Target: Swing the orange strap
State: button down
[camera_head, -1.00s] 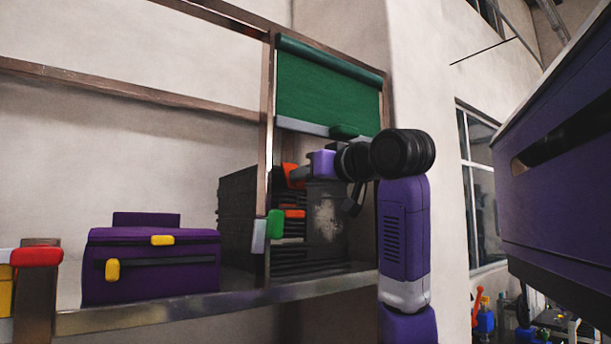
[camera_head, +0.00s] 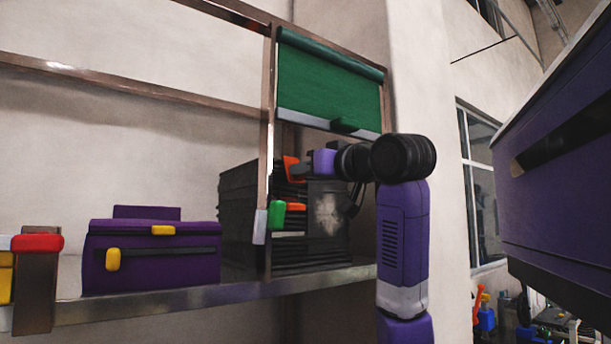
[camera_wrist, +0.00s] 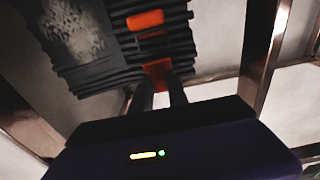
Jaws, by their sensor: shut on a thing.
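The orange strap (camera_head: 291,168) is on the front of a dark, ribbed case that stands on the shelf. My gripper (camera_head: 306,169) reaches it from the right. In the wrist view the two dark fingers (camera_wrist: 160,90) are close together, with their tips at the orange strap (camera_wrist: 158,70). The fingers are shut on it, and they hide part of it. A second orange piece (camera_head: 295,206) lies lower on the case front; it also shows in the wrist view (camera_wrist: 145,20).
The dark case (camera_head: 325,220) stands behind a metal post (camera_head: 267,150), under a green roller blind (camera_head: 330,85). A green handle (camera_head: 277,220) is close by at the post. A purple box (camera_head: 150,262) sits on the shelf at left. A large purple body (camera_head: 555,200) fills the right side.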

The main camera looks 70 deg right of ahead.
aim_at(299, 182)
jog(key=shift+w+d+f+t+h+b, duration=0.15)
jog(key=shift+f+t+h+b, duration=0.3)
jog(key=shift+f+b, duration=0.6)
jog(key=t+b, duration=0.1)
jog(key=w+h+b, duration=0.1)
jog(key=b, duration=0.1)
jog(key=shift+d+f+t, duration=0.25)
jog(key=shift+t, duration=0.1)
jog(key=shift+w+d+t+h+b, duration=0.3)
jog(key=shift+t+h+b, duration=0.5)
jog(key=shift+b, duration=0.65)
jog(key=c, duration=1.3)
grip_release()
